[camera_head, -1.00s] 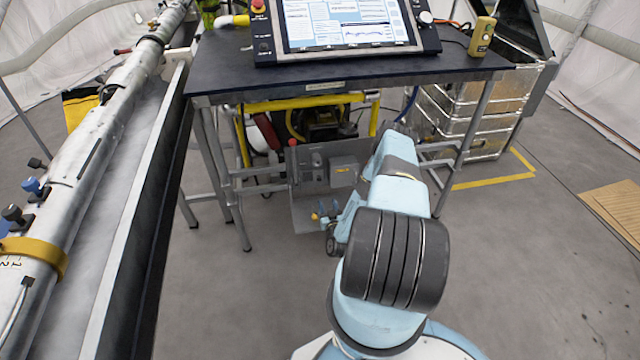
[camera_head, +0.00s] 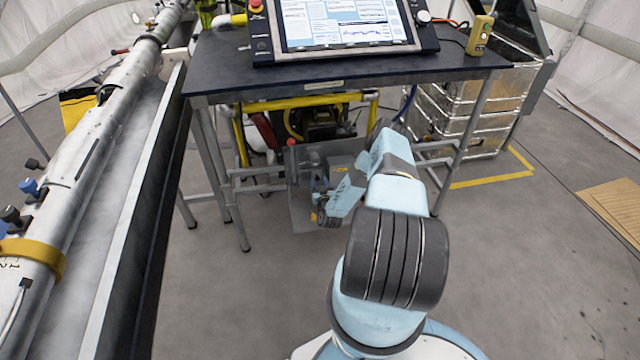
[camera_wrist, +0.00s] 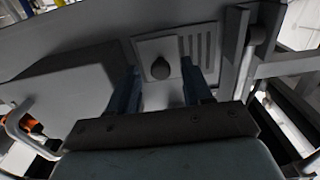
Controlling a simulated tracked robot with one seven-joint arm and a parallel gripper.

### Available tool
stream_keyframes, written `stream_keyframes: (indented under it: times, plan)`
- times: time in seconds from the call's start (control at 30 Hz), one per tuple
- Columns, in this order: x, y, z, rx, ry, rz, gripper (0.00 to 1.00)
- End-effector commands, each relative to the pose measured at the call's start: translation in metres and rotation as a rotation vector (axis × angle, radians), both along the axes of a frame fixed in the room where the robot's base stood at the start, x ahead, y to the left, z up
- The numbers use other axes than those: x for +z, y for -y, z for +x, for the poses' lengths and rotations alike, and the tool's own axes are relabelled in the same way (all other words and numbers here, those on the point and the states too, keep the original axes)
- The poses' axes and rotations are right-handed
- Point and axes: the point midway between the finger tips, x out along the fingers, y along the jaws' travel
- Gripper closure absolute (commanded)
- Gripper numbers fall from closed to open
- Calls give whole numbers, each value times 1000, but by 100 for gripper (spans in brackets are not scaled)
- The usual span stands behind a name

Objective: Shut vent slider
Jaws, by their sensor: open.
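In the wrist view the vent slider (camera_wrist: 172,46) is a light grey plate with a dark round knob (camera_wrist: 160,68). Several vertical vent slots (camera_wrist: 205,48) show uncovered at its right. My gripper (camera_wrist: 162,76) is open, its two dark blue fingers reaching toward the plate, one on each side of the knob in the picture. Whether they touch the plate or knob cannot be told. In the head view the grey panel (camera_head: 301,208) stands under the table, and my wrist and forearm cover part of it. The slider cannot be made out there.
The dark table (camera_head: 340,72) overhangs the panel, with its metal legs at both sides. A red-topped lever (camera_head: 291,144) stands at the panel's left. In the wrist view a grey box (camera_wrist: 75,95) is left of my fingers and a vertical post (camera_wrist: 238,55) is right.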

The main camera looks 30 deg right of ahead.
Motion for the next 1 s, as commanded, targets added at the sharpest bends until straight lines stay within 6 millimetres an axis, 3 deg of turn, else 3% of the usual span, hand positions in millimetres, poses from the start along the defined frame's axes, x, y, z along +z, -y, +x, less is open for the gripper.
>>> stream_keyframes:
  times: [0.33, 0.83, 1.0]
  plan:
    - [0, 0, 3, 0, 0, 1, 51]
    - [0, 1, 2, 0, 0, 0, 99]
    - [0, 1, 2, -1, 0, 0, 100]
